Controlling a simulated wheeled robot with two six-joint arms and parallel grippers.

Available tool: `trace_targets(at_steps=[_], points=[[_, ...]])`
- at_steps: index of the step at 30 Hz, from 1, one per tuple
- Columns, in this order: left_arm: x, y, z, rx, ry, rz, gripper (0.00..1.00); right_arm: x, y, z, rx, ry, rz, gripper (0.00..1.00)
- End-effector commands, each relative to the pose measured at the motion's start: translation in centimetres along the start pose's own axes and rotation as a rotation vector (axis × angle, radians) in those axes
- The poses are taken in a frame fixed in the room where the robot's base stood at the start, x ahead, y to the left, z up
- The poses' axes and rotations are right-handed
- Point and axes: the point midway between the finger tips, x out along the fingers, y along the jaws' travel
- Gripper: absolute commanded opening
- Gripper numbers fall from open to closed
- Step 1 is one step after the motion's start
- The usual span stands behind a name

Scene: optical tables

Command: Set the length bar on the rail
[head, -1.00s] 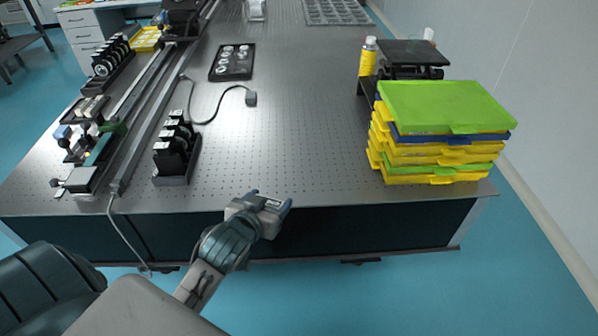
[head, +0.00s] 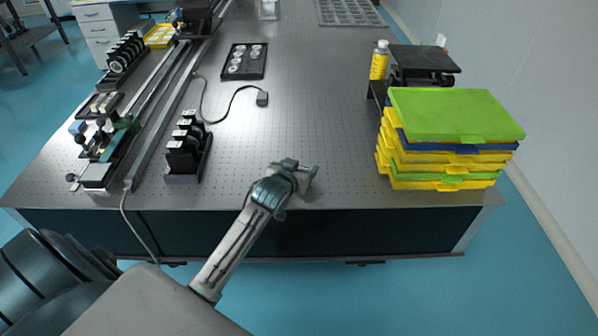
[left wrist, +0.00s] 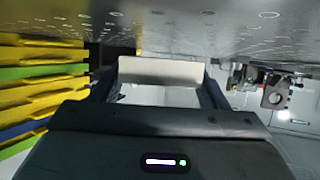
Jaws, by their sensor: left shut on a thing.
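My left gripper (head: 303,172) is over the front part of the optical table, right of the black mount holder. In the left wrist view my left gripper (left wrist: 158,88) is shut on a pale, flat-faced bar (left wrist: 160,72), which spans between its two fingers. I take it to be the length bar; in the head view it is mostly hidden by the hand. The long rail (head: 160,135) runs along the left side of the table, well left of the gripper. My right gripper is not in view.
A black holder with upright mounts (head: 186,150) stands between the rail and my left gripper. A black cable (head: 232,98) lies behind it. A black tray of round parts (head: 245,62) is farther back. Stacked green, yellow and blue cases (head: 450,140) stand at right. The table's middle is clear.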

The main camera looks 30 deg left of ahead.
Motion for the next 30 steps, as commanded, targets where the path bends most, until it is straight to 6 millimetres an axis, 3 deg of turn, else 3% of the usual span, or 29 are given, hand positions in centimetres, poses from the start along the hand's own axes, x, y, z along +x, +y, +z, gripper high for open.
trace_targets(at_steps=[5,16,17,20,30], points=[[0.7,0.0,2.0,0.000,-0.002,0.000,0.37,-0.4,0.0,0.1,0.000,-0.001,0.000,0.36],[0.9,0.0,2.4,0.000,0.000,0.000,0.37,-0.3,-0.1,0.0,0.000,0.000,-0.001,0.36],[0.8,0.0,2.4,0.000,0.000,0.000,0.72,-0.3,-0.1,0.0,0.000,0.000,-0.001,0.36],[0.8,0.0,2.3,0.000,0.000,0.000,0.90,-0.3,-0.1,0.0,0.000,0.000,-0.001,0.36],[0.7,0.0,2.0,0.001,0.000,0.000,0.90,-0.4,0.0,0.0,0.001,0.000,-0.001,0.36]])
